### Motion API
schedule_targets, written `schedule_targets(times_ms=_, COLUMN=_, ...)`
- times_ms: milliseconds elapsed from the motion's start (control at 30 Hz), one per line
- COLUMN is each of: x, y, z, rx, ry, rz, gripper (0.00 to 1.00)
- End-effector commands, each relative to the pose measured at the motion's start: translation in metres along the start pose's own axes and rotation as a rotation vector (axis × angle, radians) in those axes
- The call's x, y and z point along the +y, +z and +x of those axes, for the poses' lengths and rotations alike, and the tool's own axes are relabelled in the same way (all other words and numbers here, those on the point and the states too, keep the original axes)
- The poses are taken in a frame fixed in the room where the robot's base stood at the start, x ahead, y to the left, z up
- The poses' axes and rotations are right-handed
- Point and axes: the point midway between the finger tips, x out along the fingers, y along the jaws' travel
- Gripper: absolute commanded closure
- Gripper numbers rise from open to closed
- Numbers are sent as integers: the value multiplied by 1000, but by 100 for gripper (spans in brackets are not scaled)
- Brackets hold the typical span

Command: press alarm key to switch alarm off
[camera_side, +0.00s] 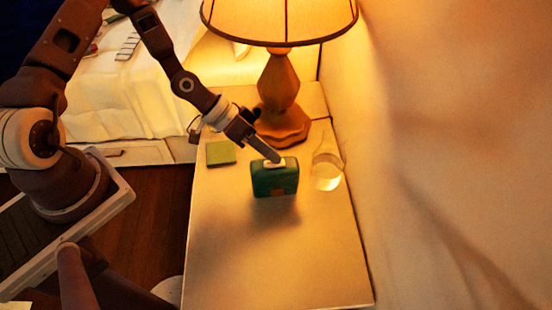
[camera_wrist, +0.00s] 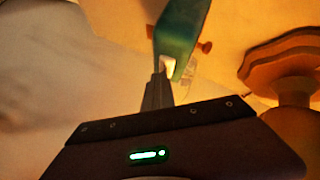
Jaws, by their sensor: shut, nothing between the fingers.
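A small green alarm clock (camera_side: 274,181) stands upright on the bedside table (camera_side: 270,262). A pale key (camera_side: 275,163) shows on its top. My gripper (camera_side: 278,158) is shut and empty, reaching in from the upper left with its fingertips at the key. In the wrist view the shut fingertips (camera_wrist: 161,68) meet the edge of the pale key (camera_wrist: 168,65) on the green clock (camera_wrist: 182,35). I cannot tell whether the key is pressed down. The clock's face is not clearly visible.
A lit lamp (camera_side: 280,95) stands behind the clock, and a glass carafe (camera_side: 327,170) stands close to its right. A flat green pad (camera_side: 220,153) lies at the left. The front of the table is clear. The wall (camera_side: 440,150) bounds the right side.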

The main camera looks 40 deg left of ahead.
Motion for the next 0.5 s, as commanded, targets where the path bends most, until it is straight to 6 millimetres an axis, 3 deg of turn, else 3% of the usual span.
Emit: schedule_targets(times_ms=500, x=4, y=-5, z=-8, rx=-1, ry=-1, rz=-1, gripper=100)
